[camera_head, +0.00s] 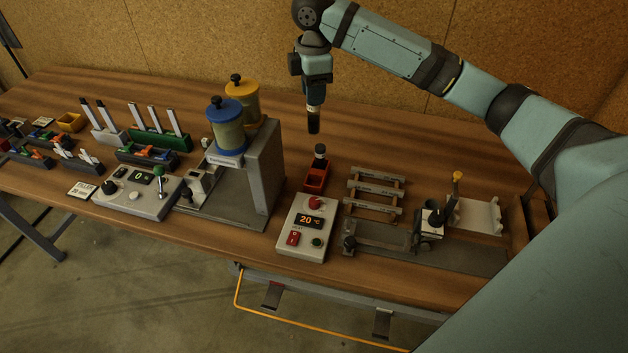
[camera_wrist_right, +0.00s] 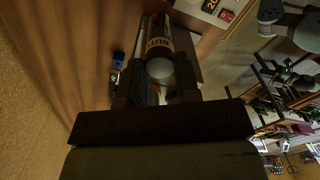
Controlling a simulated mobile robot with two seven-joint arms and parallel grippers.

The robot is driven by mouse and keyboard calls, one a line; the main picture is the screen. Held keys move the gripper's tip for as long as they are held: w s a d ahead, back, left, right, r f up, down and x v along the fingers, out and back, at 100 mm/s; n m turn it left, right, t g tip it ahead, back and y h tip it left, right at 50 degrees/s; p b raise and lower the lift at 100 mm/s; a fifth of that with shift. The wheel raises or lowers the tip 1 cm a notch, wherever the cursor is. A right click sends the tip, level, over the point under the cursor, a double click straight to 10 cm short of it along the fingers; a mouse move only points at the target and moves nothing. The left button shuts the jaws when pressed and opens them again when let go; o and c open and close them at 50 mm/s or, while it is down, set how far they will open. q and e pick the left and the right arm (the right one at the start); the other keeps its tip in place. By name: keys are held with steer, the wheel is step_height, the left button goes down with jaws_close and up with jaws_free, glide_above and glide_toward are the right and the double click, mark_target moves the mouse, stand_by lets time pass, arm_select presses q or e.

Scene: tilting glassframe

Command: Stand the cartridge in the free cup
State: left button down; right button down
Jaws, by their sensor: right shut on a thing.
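My right gripper (camera_head: 315,97) points down and is shut on a dark cartridge (camera_head: 314,122), held upright above the table. In the right wrist view the gripper (camera_wrist_right: 159,92) grips the cartridge (camera_wrist_right: 159,42), which has an orange-and-white label and a pale rounded end. A red holder (camera_head: 316,183) stands below the cartridge, apart from it. A dark piece with a light top (camera_head: 320,153) stands at the holder's back. The holder's front part looks open and empty; its depth is hard to tell. My left gripper is not in view.
A grey control box (camera_head: 303,244) reading 20 °C sits in front of the holder. A grey dispenser stand (camera_head: 262,165) with blue-lidded and yellow-lidded jars rises on the left. Grey racks (camera_head: 374,190) and a clamp fixture (camera_head: 432,218) are on the right. The table behind is clear.

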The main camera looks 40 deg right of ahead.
mark_target(314, 120)
step_height(314, 120, down, 20)
steer(key=shift+r+p, duration=0.25)
steer(key=shift+p, duration=0.05)
steer(key=shift+s, duration=0.1)
steer(key=c, duration=0.8)
jaws_free()
steer(key=shift+f, duration=0.15)
steer(key=shift+c, duration=0.2)
step_height(314, 120, up, 12)
steer(key=shift+r+b, duration=0.2)
steer(key=shift+b, duration=0.15)
steer(key=shift+f, duration=0.1)
